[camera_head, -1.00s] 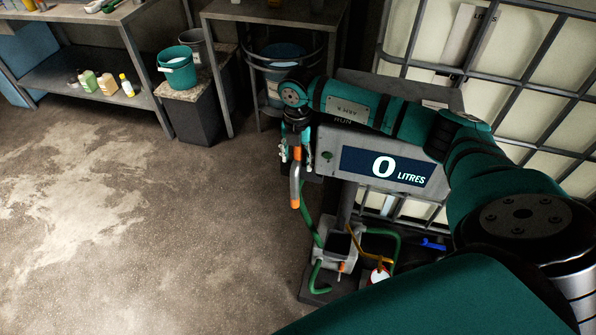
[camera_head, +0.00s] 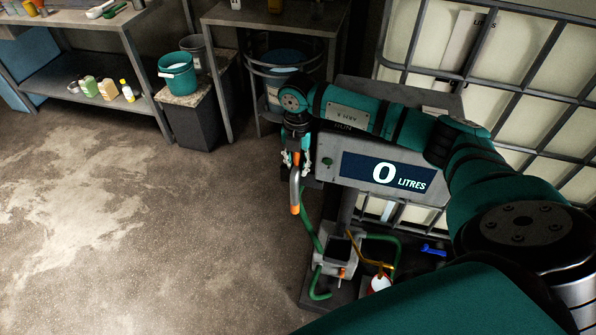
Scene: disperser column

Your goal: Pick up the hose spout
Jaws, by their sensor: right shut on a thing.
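The wrist partly hides the top of the spout. My left gripper is not in view.
The grey panel (camera_head: 385,174) reads 0 LITRES beside my right gripper, with a pump (camera_head: 337,258) below. A caged tank (camera_head: 540,60) stands at the right. A teal bucket (camera_head: 177,75) sits on a plinth near the shelves. The floor at left is clear.

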